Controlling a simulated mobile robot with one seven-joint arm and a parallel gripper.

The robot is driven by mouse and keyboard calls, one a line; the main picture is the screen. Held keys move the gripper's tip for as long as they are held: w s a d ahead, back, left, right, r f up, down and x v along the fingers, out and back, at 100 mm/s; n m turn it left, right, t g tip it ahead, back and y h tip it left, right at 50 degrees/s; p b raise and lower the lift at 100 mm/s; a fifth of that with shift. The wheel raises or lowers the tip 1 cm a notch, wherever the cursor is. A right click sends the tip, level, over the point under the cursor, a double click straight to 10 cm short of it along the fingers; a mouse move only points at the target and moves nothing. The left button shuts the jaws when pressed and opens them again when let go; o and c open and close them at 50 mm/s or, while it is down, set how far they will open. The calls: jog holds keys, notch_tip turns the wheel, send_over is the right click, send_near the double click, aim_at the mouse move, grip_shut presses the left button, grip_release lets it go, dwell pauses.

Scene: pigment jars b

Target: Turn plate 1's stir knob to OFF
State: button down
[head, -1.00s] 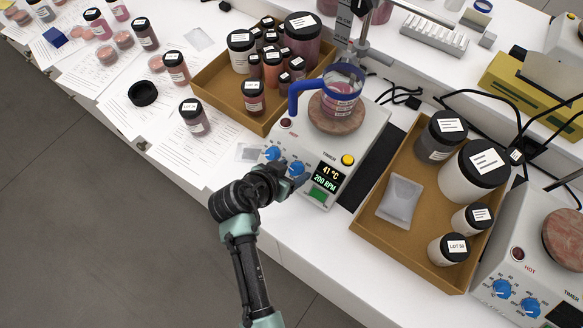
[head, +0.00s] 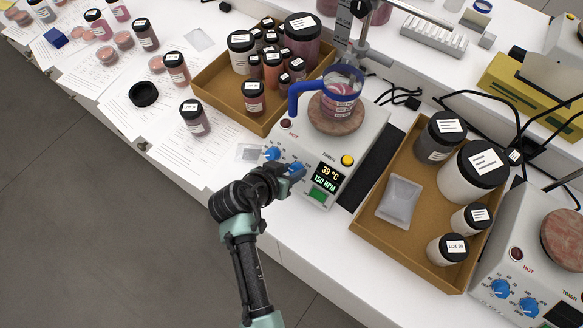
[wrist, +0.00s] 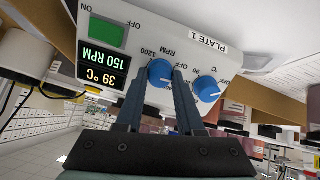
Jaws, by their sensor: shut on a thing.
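Plate 1 (head: 325,150) is a white hotplate stirrer; its label reads upside down in the wrist view (wrist: 215,45). Its display (head: 326,177) shows 39 °C and 150 RPM, as in the wrist view (wrist: 104,68). The blue stir knob (wrist: 160,73), marked RPM with OFF and 1200 on its dial, sits between my gripper's two fingers (wrist: 159,82). My gripper (head: 292,174) is shut on this knob and mostly hides it in the head view. The other blue knob (head: 272,153), marked °C, stands beside it, close to one finger in the wrist view (wrist: 207,89).
A brown tray (head: 365,222) of jars lies to the right and another (head: 212,91) behind left. A second hotplate (head: 525,265) stands far right. A green switch (wrist: 107,33) is by the display.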

jog(key=n+p, duration=0.1)
jog(key=n, duration=0.5)
jog(key=shift+p, duration=0.35)
dwell(0.4)
jog(key=c, duration=0.5)
grip_release()
jog(key=shift+a+r, duration=0.1)
jog(key=b+v, duration=0.2)
jog(key=v, duration=1)
jog(key=shift+s+a+r, duration=0.2)
jog(key=shift+s+a, duration=0.05)
jog(key=shift+s, duration=0.05)
